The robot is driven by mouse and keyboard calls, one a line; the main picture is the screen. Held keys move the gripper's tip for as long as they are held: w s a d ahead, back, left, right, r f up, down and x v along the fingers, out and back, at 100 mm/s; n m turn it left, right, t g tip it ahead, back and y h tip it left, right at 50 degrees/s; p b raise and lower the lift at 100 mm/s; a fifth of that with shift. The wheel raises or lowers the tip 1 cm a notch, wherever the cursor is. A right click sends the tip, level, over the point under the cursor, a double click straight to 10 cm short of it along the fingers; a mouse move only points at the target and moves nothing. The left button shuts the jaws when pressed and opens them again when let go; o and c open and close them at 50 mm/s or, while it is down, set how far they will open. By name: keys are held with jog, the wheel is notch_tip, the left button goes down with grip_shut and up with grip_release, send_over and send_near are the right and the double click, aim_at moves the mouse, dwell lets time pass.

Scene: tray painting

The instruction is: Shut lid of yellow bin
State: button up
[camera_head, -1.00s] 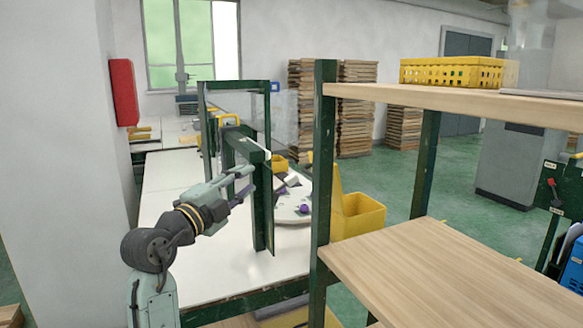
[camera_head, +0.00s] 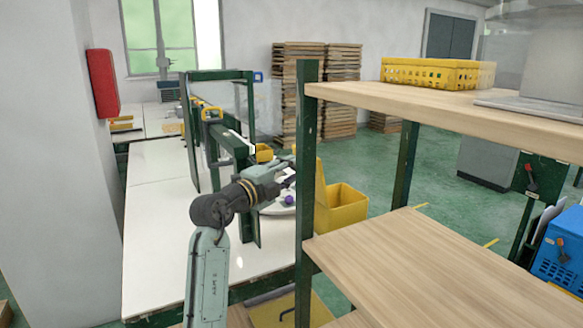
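The yellow bin (camera_head: 346,212) stands on the green floor behind the shelf's front post. Its top is open, and its yellow lid (camera_head: 321,187) stands up at its left side, partly hidden by the post. My gripper (camera_head: 287,176) is over the white table, to the left of the post and the lid. It looks apart from the lid, but the depth between them is hard to judge. Its fingers are small and overlap the things behind, so I cannot tell whether they are open or shut.
The green shelf post (camera_head: 307,150) stands between my gripper and the bin in the picture. Wooden shelf boards (camera_head: 420,268) fill the right. A green frame (camera_head: 222,140) stands on the white table (camera_head: 160,215). A round tray with a purple object (camera_head: 289,200) lies behind my gripper.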

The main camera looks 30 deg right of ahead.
jog(key=shift+d, duration=0.15)
jog(key=shift+c, duration=0.2)
grip_shut()
dwell(0.7)
